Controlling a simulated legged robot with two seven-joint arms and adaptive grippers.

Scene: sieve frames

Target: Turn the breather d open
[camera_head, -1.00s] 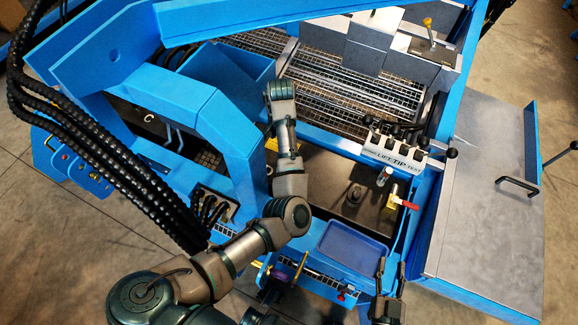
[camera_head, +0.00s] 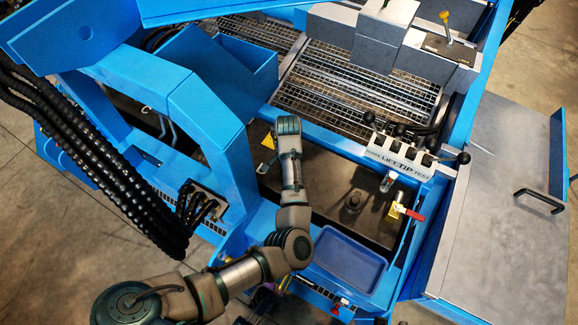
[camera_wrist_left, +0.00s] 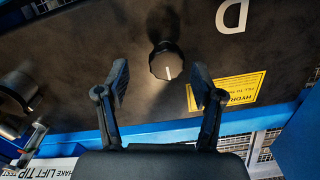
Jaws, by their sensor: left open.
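Breather d is a black faceted knob (camera_wrist_left: 166,62) with a white line on its face, standing on a dark plate near a white letter D (camera_wrist_left: 232,15). My left gripper (camera_wrist_left: 160,82) is open in the left wrist view. Its two fingertips are spread either side of the knob's near edge, apart from it, with nothing held. In the head view my left arm reaches over the dark tank top (camera_head: 325,180), and its forearm end covers the fingers and breather d. My right gripper is not in view.
A yellow label (camera_wrist_left: 226,90) lies beside the knob. Another dark cylinder (camera_wrist_left: 18,88) stands at the left of the wrist view. In the head view, a lever block (camera_head: 400,157), a red-handled valve (camera_head: 408,212) and a blue tray (camera_head: 347,260) lie right of my arm.

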